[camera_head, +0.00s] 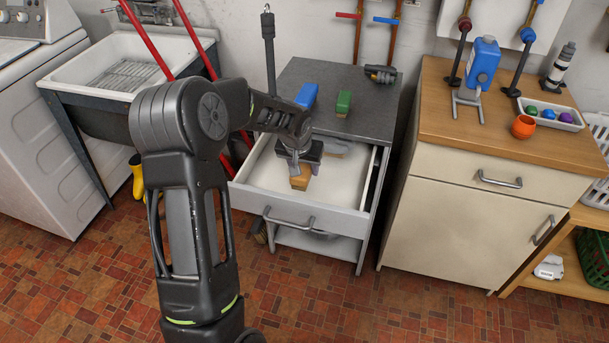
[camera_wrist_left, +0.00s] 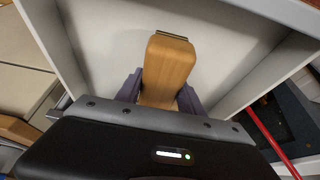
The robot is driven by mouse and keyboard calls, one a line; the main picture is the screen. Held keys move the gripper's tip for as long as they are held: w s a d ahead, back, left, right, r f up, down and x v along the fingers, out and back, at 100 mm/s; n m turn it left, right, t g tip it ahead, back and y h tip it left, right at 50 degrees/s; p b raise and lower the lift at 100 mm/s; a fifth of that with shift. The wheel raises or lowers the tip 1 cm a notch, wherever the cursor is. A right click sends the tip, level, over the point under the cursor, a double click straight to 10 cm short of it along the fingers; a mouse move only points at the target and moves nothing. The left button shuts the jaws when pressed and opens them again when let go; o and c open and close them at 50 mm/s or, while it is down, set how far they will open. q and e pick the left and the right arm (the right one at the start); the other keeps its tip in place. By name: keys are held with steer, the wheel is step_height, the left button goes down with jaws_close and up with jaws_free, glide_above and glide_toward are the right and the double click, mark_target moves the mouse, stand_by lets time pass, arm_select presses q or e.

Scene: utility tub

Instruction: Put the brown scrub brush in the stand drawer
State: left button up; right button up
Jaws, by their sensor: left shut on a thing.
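The brown scrub brush (camera_head: 300,180) is in my left gripper (camera_head: 299,165), over the open stand drawer (camera_head: 245,185). In the left wrist view the brush (camera_wrist_left: 168,70) points into the white drawer (camera_wrist_left: 105,40), with the fingers of the left gripper (camera_wrist_left: 160,92) on both sides of it. The gripper is shut on the brush. I cannot tell whether the brush touches the drawer floor. The drawer is pulled out from the grey-topped stand (camera_head: 340,113). My right gripper is not in view.
A blue brush (camera_head: 307,95), a green block (camera_head: 343,103) and a dark flashlight-like object (camera_head: 380,74) are on the stand top. A wooden-topped cabinet (camera_head: 480,130) stands to the right, a sink (camera_head: 130,65) to the left. Red handles (camera_head: 148,38) lean between sink and stand.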

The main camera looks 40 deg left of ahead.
arm_select(q)
steer(key=shift+f, duration=1.85)
steer(key=shift+f, duration=0.1)
steer(key=shift+f, duration=0.15)
steer(key=o, duration=1.5)
steer(key=shift+c, duration=0.2)
steer(key=shift+r, duration=0.4)
steer(key=v, duration=1.1)
steer(key=shift+s+d+r, duration=0.1)
steer(key=shift+s+r, duration=0.15)
steer(key=shift+r, duration=0.05)
